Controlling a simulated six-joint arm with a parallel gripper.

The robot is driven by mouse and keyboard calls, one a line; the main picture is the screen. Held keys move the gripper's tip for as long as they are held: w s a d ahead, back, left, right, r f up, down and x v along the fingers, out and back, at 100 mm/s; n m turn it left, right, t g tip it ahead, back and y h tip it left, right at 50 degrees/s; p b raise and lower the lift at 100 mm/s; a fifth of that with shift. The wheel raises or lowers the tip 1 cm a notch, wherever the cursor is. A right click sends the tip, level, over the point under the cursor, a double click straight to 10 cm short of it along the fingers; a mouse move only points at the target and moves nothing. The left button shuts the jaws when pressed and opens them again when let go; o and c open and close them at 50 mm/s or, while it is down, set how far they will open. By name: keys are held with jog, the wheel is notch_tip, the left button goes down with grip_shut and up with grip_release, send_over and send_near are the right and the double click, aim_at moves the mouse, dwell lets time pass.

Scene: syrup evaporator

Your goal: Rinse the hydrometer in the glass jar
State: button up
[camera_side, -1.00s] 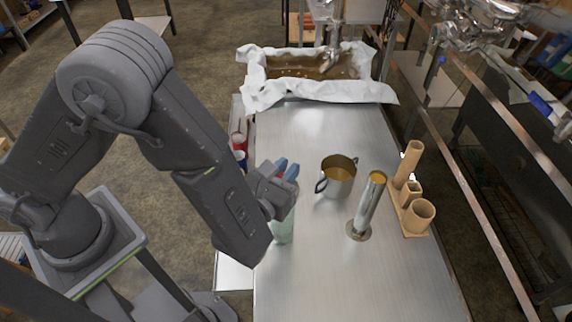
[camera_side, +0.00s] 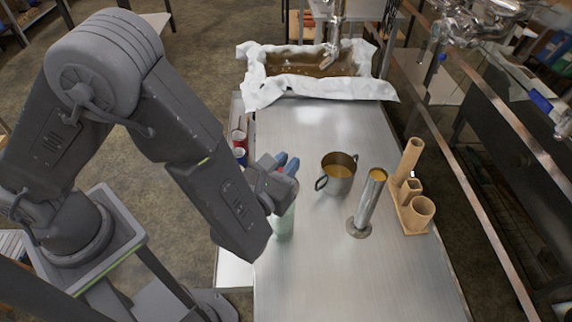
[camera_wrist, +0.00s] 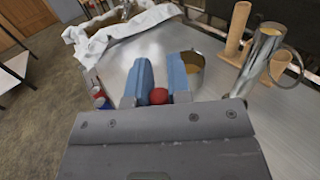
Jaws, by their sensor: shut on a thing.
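My gripper (camera_side: 288,166) is above the near left part of the steel table. In the wrist view, its two blue fingers (camera_wrist: 162,82) are shut on the red top of the hydrometer (camera_wrist: 158,96). The rest of the hydrometer is hidden in that view. The pale green glass jar (camera_side: 285,225) stands upright directly below my gripper in the side view, its upper part partly covered by the gripper. I cannot tell how far the hydrometer reaches into the jar.
A metal cup (camera_side: 338,178) of amber liquid and a steel cylinder (camera_side: 368,205) on a round foot stand to the right. A wooden holder (camera_side: 418,217) is farther right. A cloth-lined pan (camera_side: 310,90) is at the back. Red and blue cans (camera_side: 239,140) sit by the left edge.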

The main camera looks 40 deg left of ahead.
jog(key=shift+f, duration=0.35)
dwell(0.3)
jog(key=shift+r, duration=0.3)
jog(key=shift+f, duration=0.45)
dwell(1.3)
notch_tip(320, 180, up, 16)
jog(key=shift+r, duration=0.25)
dwell(1.4)
dwell(0.5)
